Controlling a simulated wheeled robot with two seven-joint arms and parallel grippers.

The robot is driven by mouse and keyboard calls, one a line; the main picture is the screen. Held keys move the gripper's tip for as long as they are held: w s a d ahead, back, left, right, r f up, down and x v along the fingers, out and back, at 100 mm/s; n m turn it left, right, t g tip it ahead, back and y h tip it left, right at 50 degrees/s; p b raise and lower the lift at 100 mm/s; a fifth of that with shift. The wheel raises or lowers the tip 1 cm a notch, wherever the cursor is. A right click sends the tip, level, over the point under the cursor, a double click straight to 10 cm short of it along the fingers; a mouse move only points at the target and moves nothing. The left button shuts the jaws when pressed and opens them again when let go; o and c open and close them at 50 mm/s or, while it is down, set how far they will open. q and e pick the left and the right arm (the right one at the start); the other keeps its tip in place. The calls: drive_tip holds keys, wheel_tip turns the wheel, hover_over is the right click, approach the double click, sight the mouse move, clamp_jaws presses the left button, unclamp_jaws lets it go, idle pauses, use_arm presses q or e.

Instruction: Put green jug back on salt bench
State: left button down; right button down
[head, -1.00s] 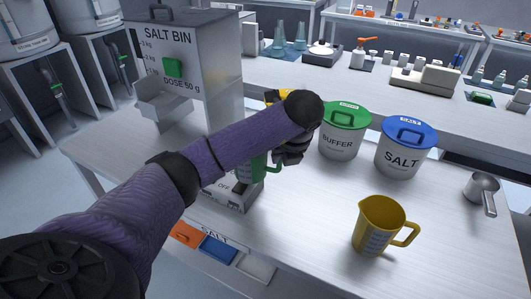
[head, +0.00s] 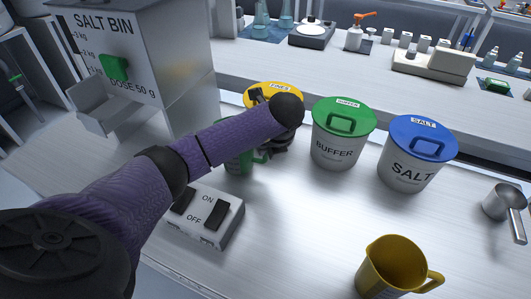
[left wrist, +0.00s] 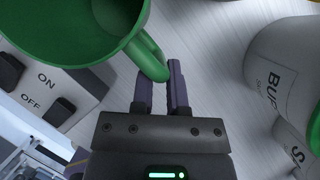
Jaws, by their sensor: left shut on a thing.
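The green jug (head: 238,162) is behind my left forearm in the head view, its upper part hidden. My left gripper (head: 268,150) is shut on its handle. In the left wrist view the green jug (left wrist: 75,28) fills the top left, with its handle between the fingers of the left gripper (left wrist: 160,75). The jug is over the salt bench (head: 285,225), beyond the switch box; I cannot tell whether its base touches the top. My right gripper is not in view.
The switch box (head: 207,215) is nearer than the jug. Yellow-lidded (head: 272,90), green-lidded BUFFER (head: 338,145) and blue-lidded SALT (head: 412,165) tubs stand beyond and right. A yellow jug (head: 390,268) and metal scoop (head: 505,203) are at right. The salt bin (head: 130,60) stands left. The front middle is clear.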

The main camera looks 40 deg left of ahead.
use_arm(q)
wheel_tip(320, 180, down, 2)
drive_tip(key=shift+f, duration=0.1)
drive_tip(key=c, duration=0.6)
unclamp_jaws()
drive_tip(key=shift+r, duration=0.2)
drive_tip(key=shift+c, duration=0.2)
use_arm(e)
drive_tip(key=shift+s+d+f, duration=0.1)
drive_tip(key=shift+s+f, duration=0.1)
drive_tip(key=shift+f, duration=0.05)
use_arm(q)
drive_tip(key=shift+d+r, duration=0.1)
drive_tip(key=shift+r, duration=0.25)
drive_tip(key=p+v, duration=0.3)
drive_tip(key=v, duration=0.8)
drive_tip(key=shift+p, duration=0.35)
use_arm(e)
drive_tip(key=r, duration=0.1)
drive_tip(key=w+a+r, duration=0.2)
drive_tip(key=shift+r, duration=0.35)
